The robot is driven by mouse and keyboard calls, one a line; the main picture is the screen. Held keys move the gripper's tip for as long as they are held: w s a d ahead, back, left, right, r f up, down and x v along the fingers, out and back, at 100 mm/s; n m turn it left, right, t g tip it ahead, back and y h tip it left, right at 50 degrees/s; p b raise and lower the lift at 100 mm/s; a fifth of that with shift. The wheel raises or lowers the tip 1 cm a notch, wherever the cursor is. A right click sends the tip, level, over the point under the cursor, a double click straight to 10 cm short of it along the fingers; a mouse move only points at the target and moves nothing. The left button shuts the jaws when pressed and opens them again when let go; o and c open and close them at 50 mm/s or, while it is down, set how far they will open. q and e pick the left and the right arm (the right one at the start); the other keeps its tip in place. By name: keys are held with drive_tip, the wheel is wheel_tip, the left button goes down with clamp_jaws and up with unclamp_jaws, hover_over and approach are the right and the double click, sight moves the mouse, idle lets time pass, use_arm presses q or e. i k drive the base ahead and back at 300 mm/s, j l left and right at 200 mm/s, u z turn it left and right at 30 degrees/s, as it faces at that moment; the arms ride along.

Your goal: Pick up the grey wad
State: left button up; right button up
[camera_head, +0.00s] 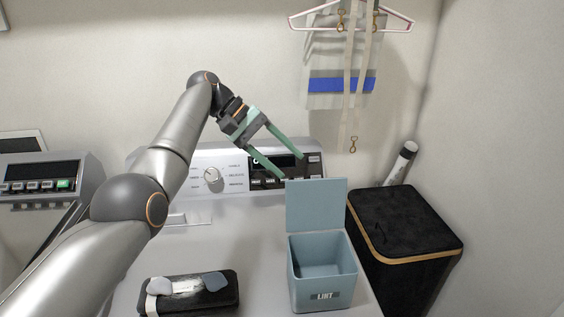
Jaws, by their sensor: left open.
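A black slotted tray (225,300) lies on the washer top at the bottom of the head view. On its left end is a pale grey wad (160,286), and on its right end a blue-grey wad (215,281). A whitish patch lies between them; I cannot tell what it is. My left gripper (291,166) is open and empty, with its two green fingers spread in front of the washer's control panel. It is above and to the right of the wads, well apart from them. My right gripper is not in view.
An open blue bin (322,294) labelled LINT stands right of the tray, its lid raised. A black hamper (405,228) stands further right with a bottle-like cylinder (402,163) behind it. The control panel (212,178) rises at the back. The washer top between panel and tray looks clear.

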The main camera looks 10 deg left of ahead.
sight(161, 286)
drive_tip(key=k+j, duration=1.1)
drive_tip(key=k, duration=0.2)
